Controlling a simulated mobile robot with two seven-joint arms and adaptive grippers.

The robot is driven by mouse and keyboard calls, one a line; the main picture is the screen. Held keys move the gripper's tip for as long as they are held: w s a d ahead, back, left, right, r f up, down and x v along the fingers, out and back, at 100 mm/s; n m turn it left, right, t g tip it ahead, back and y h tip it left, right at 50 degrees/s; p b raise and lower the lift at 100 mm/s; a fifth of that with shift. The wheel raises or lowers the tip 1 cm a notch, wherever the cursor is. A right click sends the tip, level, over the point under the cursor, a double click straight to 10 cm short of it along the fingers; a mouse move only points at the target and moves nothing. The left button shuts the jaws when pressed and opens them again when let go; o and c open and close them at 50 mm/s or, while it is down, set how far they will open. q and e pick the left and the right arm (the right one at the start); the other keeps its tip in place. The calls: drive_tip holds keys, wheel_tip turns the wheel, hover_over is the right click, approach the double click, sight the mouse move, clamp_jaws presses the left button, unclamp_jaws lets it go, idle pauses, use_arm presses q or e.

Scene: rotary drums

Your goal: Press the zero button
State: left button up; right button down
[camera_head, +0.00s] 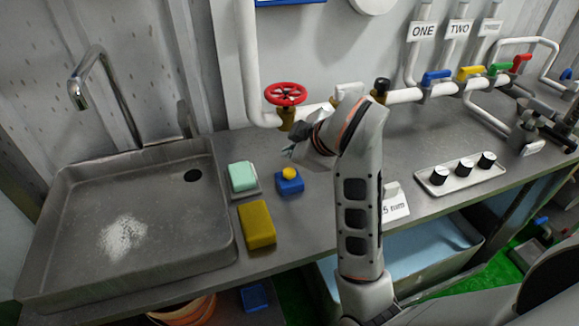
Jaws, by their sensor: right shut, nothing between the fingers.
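A small blue box with a round yellow button (290,174) on top stands on the grey counter, right of the sink. I see no readable "zero" label on it. My right gripper (291,150) is shut and empty. It appears just above and behind the yellow button in the picture, apart from it, pointing left. The gap in height is hard to judge. My right arm hides part of the counter and the wall pipe behind it. My left gripper is not in view.
A green soap block (242,177) and a yellow sponge (257,224) lie beside the blue box. A red valve wheel (285,94) is behind the gripper. The sink (60,230) is at left. A plate with black knobs (437,177) and a white label card (395,208) are at right.

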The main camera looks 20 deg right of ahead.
drive_tip(key=shift+r+p, duration=0.8)
drive_tip(key=shift+r, duration=0.55)
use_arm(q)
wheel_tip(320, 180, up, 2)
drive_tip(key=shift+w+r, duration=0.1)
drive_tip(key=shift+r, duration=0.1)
use_arm(e)
drive_tip(key=shift+f, duration=0.1)
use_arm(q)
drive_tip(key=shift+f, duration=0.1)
